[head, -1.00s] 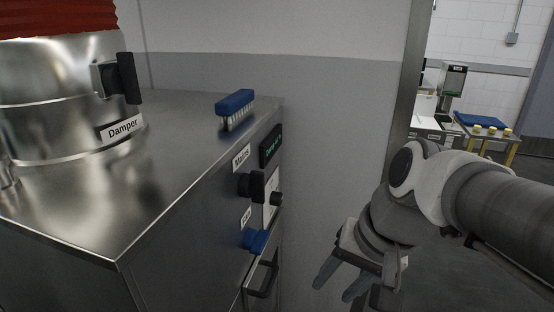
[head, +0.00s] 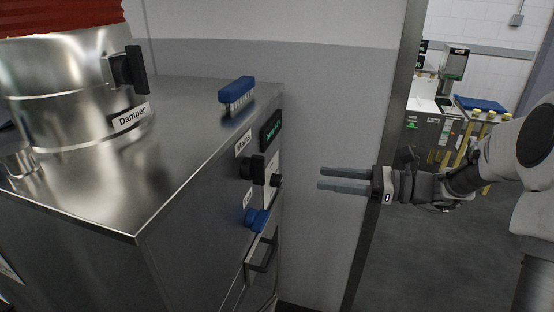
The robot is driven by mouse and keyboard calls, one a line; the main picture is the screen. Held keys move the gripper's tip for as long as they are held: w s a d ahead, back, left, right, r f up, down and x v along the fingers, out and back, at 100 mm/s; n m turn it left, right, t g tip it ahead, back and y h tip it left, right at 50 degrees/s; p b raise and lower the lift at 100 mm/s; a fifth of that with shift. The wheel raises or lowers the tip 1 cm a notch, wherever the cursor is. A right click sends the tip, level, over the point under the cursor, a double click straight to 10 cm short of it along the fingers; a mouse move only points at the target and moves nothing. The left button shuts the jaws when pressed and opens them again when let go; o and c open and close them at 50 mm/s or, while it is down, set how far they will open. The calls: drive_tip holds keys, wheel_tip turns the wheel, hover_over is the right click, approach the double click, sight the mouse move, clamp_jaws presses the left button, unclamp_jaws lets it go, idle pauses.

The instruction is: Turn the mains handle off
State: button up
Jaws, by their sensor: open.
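The mains handle (head: 257,169) is a black knob under the "Mains" label (head: 243,143), on the right-hand face of the steel cabinet (head: 110,195). Its grip looks upright, though the face is seen at a steep angle. My gripper (head: 320,178) is open and empty. Its two grey fingers point left toward the cabinet face, at about the handle's height in the picture, with a gap between them and the handle.
Near the mains handle are a small black knob (head: 277,181), a display (head: 271,130), a blue knob (head: 257,219) and a drawer-like handle (head: 264,254). A blue brush (head: 237,91) lies on the cabinet top. A black damper handle (head: 134,70) is on the steel duct.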

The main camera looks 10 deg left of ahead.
sight(264, 164)
drive_tip(key=shift+m+t+y, duration=0.3)
drive_tip(key=shift+m, duration=0.1)
drive_tip(key=w+a, duration=0.1)
drive_tip(key=a, duration=0.4)
drive_tip(key=a+p, duration=0.1)
drive_tip(key=a, duration=0.5)
drive_tip(key=w+a, duration=0.1)
drive_tip(key=a, duration=0.4)
drive_tip(key=shift+w+a, duration=0.3)
clamp_jaws()
